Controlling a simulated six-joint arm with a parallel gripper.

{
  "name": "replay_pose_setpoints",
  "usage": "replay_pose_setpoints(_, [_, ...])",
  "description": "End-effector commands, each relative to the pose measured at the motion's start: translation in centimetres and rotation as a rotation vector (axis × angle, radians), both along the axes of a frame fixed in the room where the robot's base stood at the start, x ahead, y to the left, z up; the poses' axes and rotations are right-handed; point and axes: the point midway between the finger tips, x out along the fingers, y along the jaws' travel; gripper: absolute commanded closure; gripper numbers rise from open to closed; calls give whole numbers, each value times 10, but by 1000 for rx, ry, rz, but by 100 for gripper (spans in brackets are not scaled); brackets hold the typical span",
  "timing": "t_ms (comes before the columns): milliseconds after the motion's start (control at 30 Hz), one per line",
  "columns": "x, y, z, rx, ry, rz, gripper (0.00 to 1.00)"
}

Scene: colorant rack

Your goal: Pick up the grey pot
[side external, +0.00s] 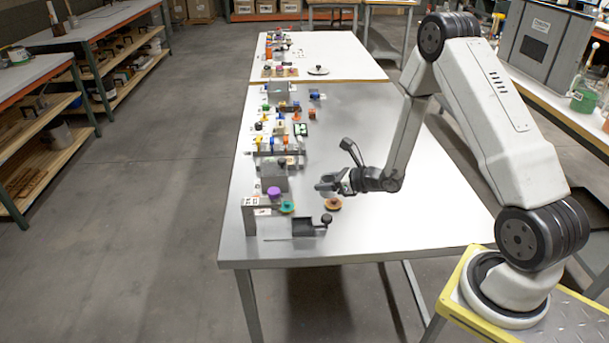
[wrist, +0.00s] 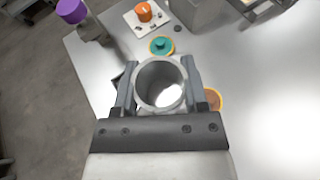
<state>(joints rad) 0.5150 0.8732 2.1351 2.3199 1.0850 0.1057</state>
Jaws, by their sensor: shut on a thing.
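The grey pot (wrist: 158,74) is a round, open-topped cylinder seen from above in the wrist view, with a bright patch inside. It sits between the two fingers of my gripper (wrist: 157,88), which is shut on it. In the side view my gripper (side external: 326,185) is near the front part of the grey table, beside the grey stand; the pot is too small there to make out clearly. I cannot tell for sure how far the pot is above the tabletop.
Close by are an orange-brown disc (side external: 332,204), a teal disc (wrist: 162,46), a purple-topped piece (wrist: 71,10), an orange knob on a white plate (wrist: 144,12) and a dark tray (side external: 304,226). Several coloured parts line the table's left side. The table's right side (side external: 400,225) is clear.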

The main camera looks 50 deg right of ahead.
Motion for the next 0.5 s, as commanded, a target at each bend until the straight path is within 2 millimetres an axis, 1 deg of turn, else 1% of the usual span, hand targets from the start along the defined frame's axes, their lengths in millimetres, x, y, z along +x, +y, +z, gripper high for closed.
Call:
replay_pose_setpoints(33, [-9,2,5,1,0,-1,100])
replay_pose_setpoints(200, [-35,7,16,0,0,-2,100])
replay_pose_setpoints(400, [-58,12,26,1,0,-1,100])
replay_pose_setpoints(500, [-65,14,30,0,0,-1,100])
